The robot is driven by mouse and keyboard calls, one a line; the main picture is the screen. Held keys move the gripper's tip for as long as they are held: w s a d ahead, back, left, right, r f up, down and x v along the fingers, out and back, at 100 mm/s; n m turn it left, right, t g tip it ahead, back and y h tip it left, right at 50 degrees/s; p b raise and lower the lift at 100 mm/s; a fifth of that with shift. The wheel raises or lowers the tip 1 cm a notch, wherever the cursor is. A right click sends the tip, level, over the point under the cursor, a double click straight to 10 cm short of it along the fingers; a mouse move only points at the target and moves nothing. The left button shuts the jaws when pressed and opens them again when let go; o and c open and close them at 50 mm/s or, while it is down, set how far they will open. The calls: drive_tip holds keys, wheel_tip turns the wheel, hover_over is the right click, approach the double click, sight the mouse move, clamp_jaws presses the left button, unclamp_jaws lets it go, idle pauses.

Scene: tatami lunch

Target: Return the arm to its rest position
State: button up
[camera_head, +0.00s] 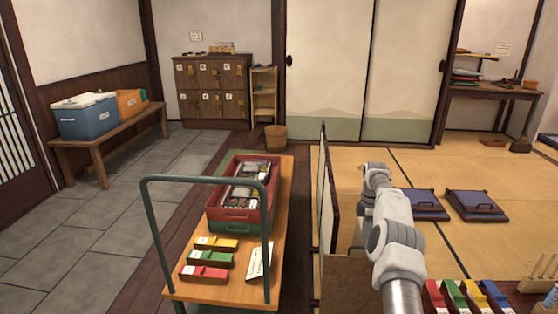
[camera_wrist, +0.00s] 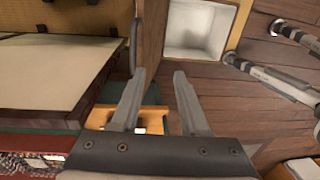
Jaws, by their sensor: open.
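My arm (camera_head: 393,235) rises from the bottom of the head view, right of the folding screen, with its upper end in front of the tatami area. My gripper is not clearly visible in the head view. In the wrist view my gripper (camera_wrist: 160,75) has its two grey fingers apart, with nothing between them. A strip of light wood shows behind and below the fingertips.
A green-handled trolley (camera_head: 185,289) carries a red crate (camera_head: 238,214) and several coloured boxes. A narrow folding screen (camera_head: 328,205) stands between trolley and arm. Dark cushions (camera_head: 476,205) lie on the tatami. More coloured boxes (camera_head: 456,294) sit at bottom right. A white open bin (camera_wrist: 198,28) shows in the wrist view.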

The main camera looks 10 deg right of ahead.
drive_tip(key=a+r+m+t+h, duration=0.1)
drive_tip(key=a+r, duration=0.4)
drive_tip(key=r, duration=0.4)
drive_tip(key=a+r+m+t, duration=0.1)
drive_tip(key=a+r+m, duration=0.1)
drive_tip(key=a+r, duration=0.5)
drive_tip(key=s+a+r+m+t, duration=0.1)
drive_tip(key=s+a+r+m, duration=0.35)
drive_tip(key=s+r, duration=0.75)
drive_tip(key=s+a+r+m+t, duration=0.1)
drive_tip(key=s+a+r, duration=0.2)
drive_tip(key=s, duration=0.3)
drive_tip(key=s+a+r+m+t, duration=0.1)
drive_tip(key=s+a+r+m, duration=0.15)
drive_tip(key=s, duration=0.45)
drive_tip(key=s+a+f+m+t, duration=0.1)
drive_tip(key=s+a+f+m, duration=0.15)
drive_tip(key=s, duration=0.55)
drive_tip(key=s+a+f+m+t, duration=0.1)
drive_tip(key=s+f+m, duration=0.15)
drive_tip(key=s, duration=0.55)
wheel_tip(320, 180, up, 25)
drive_tip(key=p, duration=2.6)
drive_tip(key=shift+w+n+y, duration=0.15)
drive_tip(key=shift+n+y, duration=0.15)
drive_tip(key=shift+y, duration=0.1)
